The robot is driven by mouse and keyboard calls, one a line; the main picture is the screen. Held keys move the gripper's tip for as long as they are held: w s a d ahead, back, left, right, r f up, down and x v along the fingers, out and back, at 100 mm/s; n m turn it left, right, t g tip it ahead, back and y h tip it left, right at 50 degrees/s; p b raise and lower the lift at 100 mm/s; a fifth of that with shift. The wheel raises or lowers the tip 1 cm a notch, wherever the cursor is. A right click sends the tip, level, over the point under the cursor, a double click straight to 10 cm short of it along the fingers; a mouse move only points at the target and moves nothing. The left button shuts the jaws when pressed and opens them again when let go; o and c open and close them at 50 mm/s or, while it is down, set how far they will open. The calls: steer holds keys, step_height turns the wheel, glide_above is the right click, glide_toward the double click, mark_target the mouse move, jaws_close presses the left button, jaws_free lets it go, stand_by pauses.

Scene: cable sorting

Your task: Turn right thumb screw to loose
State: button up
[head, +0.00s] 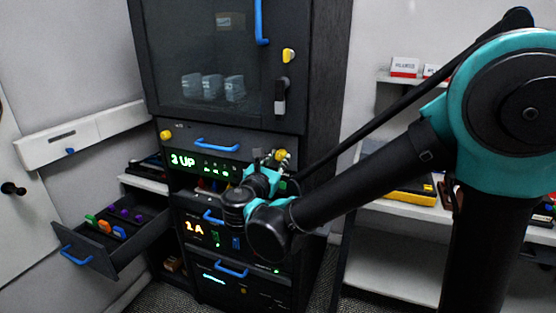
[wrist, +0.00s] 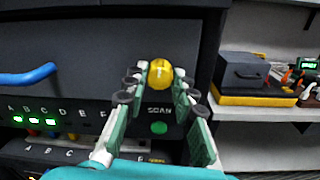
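The right thumb screw (wrist: 160,74) is a round yellow knob with a pale mark on its face, at the right end of the dark drawer front. In the head view the knob (head: 281,155) shows just past my gripper. My gripper (wrist: 159,82) points at the drawer front, with one green-padded finger on each side of the knob. The fingers look open, with small gaps beside the knob; firm contact is not visible. The left thumb screw (head: 166,134) is another yellow knob at the drawer's left end.
A blue drawer handle (wrist: 28,76) is left of my gripper. Below is a panel with green lights and a green SCAN button (wrist: 159,128). An open drawer (head: 110,250) juts out at lower left. Shelves (head: 400,205) with boxes stand to the right.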

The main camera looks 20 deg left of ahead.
jaws_close()
steer(key=shift+m, duration=0.4)
steer(key=m, duration=0.3)
steer(key=shift+m, duration=0.3)
steer(key=m, duration=0.4)
steer(key=shift+m, duration=0.3)
steer(key=m, duration=0.4)
steer(key=shift+f+m+h, duration=0.1)
steer(key=shift+m+h, duration=0.2)
steer(key=shift+m, duration=2.4)
steer(key=shift+f, duration=0.1)
